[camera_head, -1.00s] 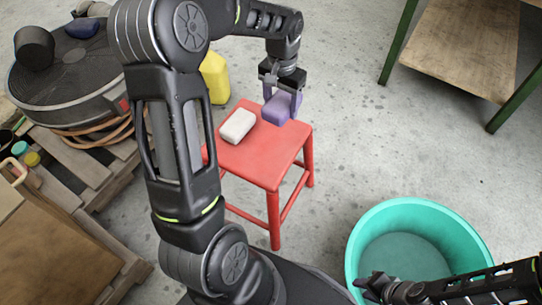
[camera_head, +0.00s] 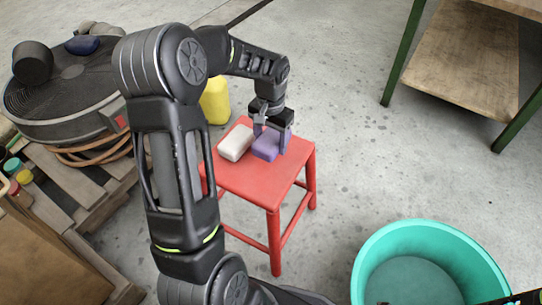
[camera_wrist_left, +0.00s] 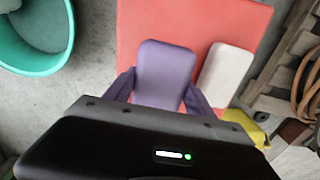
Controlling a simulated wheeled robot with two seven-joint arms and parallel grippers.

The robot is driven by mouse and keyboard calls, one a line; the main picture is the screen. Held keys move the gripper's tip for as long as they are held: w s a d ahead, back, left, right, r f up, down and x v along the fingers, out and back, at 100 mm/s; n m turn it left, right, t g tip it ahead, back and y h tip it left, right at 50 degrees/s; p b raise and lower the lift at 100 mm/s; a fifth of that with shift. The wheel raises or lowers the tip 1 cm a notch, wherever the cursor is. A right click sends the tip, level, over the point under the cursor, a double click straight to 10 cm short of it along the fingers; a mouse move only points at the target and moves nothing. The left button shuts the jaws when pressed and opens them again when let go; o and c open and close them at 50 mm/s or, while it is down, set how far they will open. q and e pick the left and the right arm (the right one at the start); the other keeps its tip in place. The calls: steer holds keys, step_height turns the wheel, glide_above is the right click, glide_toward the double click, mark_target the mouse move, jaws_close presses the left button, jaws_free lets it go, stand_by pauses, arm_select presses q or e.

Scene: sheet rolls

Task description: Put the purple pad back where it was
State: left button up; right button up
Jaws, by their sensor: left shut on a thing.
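The purple pad (camera_head: 266,146) is between the fingers of my left gripper (camera_head: 271,139), which is shut on it. The pad is at the top of the red stool (camera_head: 250,182), just right of the white pad (camera_head: 235,142). I cannot tell whether it touches the seat. In the left wrist view the purple pad (camera_wrist_left: 165,75) sits between both fingertips, over the red seat (camera_wrist_left: 215,18), with the white pad (camera_wrist_left: 226,72) beside it on the right. My right gripper is out of view.
A teal tub (camera_head: 440,228) stands on the floor at the lower right. A yellow container (camera_head: 215,101) is behind the stool. A pallet with a dark round machine (camera_head: 65,90) is at the left. A green-legged shelf (camera_head: 460,60) stands at the upper right.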

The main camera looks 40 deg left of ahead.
mark_target(271, 137)
arm_select(q)
steer(key=shift+f, duration=0.3)
steer(key=shift+f+b, duration=0.8)
steer(key=shift+f, duration=1.75)
steer(key=shift+f, duration=0.2)
steer(key=o, duration=1.5)
steer(key=shift+r, duration=0.1)
steer(key=shift+c, duration=0.2)
step_height(271, 137, up, 12)
steer(key=p, duration=0.3)
steer(key=shift+r, duration=0.15)
